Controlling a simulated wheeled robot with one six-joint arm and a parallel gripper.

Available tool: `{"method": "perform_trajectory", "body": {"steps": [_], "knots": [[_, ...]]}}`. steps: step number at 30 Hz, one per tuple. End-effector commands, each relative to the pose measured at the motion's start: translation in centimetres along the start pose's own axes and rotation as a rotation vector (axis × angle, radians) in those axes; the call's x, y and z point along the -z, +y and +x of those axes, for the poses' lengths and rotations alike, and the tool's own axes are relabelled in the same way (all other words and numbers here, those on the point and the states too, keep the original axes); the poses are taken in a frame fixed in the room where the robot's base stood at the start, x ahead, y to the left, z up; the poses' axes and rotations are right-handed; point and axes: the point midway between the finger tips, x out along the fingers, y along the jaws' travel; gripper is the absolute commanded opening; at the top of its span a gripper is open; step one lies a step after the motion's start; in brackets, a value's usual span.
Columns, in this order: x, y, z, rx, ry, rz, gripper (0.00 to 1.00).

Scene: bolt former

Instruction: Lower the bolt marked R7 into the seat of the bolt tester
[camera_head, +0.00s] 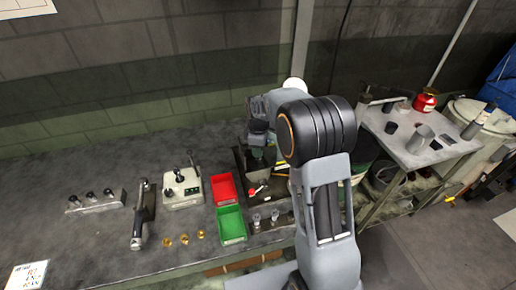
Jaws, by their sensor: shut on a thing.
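My gripper (259,153) is small and dark, at the end of my arm above the dark tray at the back of the bench. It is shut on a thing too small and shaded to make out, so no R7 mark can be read. A pale box with an upright lever (181,188) stands on the bench left of the red bin; I cannot tell if it is the bolt tester, and no seat shows clearly. A metal block with several dark knobs or bolt heads (95,201) stands farther left. Several small brass pieces (184,239) lie in front of the box.
A red bin (224,188) and a green bin (231,224) stand between the box and the dark tray. A metal side table (425,145) holds cans at right. The bench's left front is mostly clear.

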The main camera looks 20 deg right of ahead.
Motion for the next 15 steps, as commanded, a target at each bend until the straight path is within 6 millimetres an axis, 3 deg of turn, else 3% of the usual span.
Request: {"method": "perform_trajectory", "body": {"steps": [15], "knots": [[0.0, 0.0, 1.4, 0.001, 0.0, 0.0, 0.0]]}}
